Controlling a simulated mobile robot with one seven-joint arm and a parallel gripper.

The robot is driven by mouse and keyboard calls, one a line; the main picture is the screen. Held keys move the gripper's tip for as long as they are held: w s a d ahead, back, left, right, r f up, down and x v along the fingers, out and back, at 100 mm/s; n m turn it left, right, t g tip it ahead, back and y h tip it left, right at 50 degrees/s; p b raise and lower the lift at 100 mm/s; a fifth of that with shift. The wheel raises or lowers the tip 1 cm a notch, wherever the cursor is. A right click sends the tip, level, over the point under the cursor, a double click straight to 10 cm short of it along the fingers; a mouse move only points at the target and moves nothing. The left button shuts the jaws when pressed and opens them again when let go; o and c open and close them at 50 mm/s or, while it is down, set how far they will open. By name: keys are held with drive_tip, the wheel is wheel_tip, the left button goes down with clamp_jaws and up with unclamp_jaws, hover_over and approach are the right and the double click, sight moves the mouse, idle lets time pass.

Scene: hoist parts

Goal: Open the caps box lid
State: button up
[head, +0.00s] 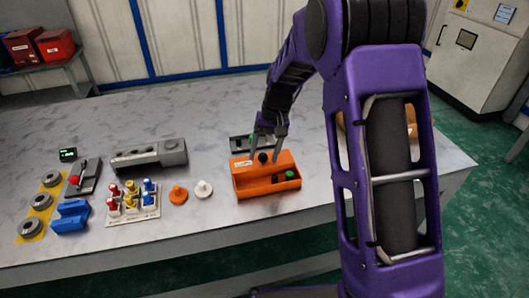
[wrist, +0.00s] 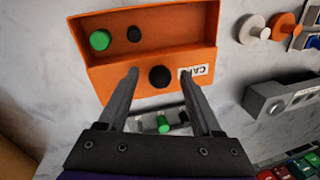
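The orange caps box (head: 268,191) stands on the table below my gripper. Its lid (head: 250,167), with a white label and a black knob (head: 262,158), is at the box's rear side; the front part of the box is uncovered. A green cap (head: 289,174) and a black cap show inside. In the wrist view the knob (wrist: 159,76) sits between the two fingertips, with gaps on both sides. My gripper (wrist: 162,73) is open and holds nothing. I cannot tell the lid's exact tilt.
A grey tray (head: 240,143) with a green item lies close behind the box. To the left are a white knob (head: 204,189), an orange knob (head: 178,195), a grey block (head: 150,156) and a rack of coloured plugs (head: 133,203). The table in front of the box is clear.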

drive_tip(key=d+r+p, duration=0.2)
drive_tip(key=d+r, duration=0.1)
drive_tip(key=r, duration=1.4)
drive_tip(key=shift+d+p, duration=0.15)
drive_tip(key=shift+p, duration=0.15)
